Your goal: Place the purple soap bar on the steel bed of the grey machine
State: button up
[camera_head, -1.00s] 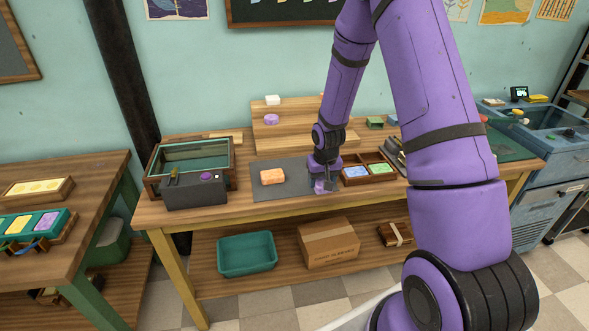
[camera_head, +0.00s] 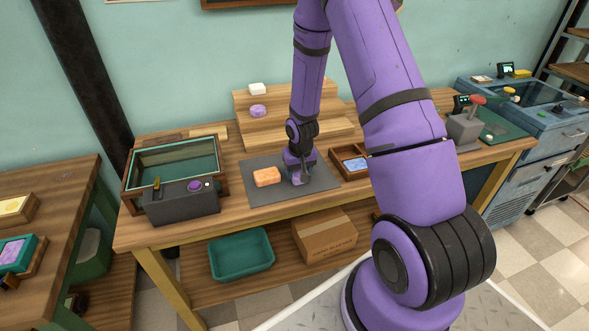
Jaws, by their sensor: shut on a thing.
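My gripper (camera_head: 299,180) points down just above or at the dark grey mat (camera_head: 262,194), right of an orange soap bar (camera_head: 266,177). It is shut on a small purple soap bar (camera_head: 298,177), mostly hidden by the fingers. I cannot tell if the bar touches the mat. A second purple soap (camera_head: 258,111) rests on the wooden step behind. A grey machine (camera_head: 463,131) with a red knob and small display stands at the table's right; its bed cannot be made out.
A glass-walled tank (camera_head: 173,157) with a grey control box (camera_head: 182,205) stands at the left. A wooden tray (camera_head: 342,163) with a blue soap is right of my gripper, partly behind my arm. A white soap (camera_head: 257,89) lies on the upper step. A blue machine (camera_head: 535,115) stands far right.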

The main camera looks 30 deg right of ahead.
jog(key=o, duration=0.6)
jog(key=shift+f, duration=0.1)
jog(key=shift+c, duration=0.2)
jog(key=o, duration=0.4)
